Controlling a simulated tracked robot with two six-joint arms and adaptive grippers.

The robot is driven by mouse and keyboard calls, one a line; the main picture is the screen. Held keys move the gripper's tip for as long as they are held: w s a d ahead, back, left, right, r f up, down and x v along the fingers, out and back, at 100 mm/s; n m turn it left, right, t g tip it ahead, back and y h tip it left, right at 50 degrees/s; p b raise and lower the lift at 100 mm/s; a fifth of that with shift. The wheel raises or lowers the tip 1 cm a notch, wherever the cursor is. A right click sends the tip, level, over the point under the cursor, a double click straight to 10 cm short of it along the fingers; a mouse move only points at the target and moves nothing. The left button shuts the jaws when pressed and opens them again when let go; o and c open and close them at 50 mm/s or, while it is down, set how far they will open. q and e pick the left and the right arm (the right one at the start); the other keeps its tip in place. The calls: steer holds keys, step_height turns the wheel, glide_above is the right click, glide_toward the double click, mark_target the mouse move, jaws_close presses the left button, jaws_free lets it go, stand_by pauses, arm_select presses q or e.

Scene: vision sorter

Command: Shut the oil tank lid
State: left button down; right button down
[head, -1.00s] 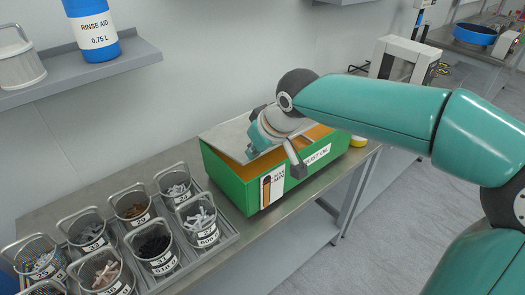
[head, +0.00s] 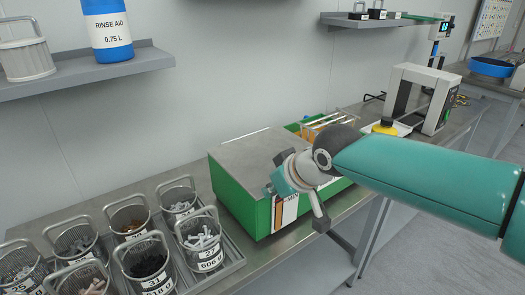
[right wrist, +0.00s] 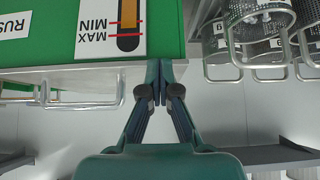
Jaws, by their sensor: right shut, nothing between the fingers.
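The oil tank (head: 232,203) is a green box on the bench, and its flat grey metal lid (head: 250,155) lies level over the top with no opening visible. My arm hides part of its front and right side. My right gripper (head: 273,186) is shut and empty at the tank's near upper edge. In the right wrist view its closed fingertips (right wrist: 162,72) are close to the lid's edge (right wrist: 80,72); I cannot tell whether they touch. The tank's MAX/MIN gauge label (right wrist: 126,25) shows there upside down. My left gripper is not in view.
Several wire baskets of small parts (head: 200,240) stand in a tray left of the tank. A green crate (head: 310,122) stands behind it. A white frame-shaped machine (head: 420,95) stands farther along the bench. A wall shelf (head: 90,75) holds a blue rinse aid bottle (head: 107,28).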

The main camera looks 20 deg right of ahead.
steer(key=w+r+p+v, duration=0.1)
steer(key=p+v, duration=0.2)
steer(key=v, duration=1)
steer(key=shift+p, duration=0.3)
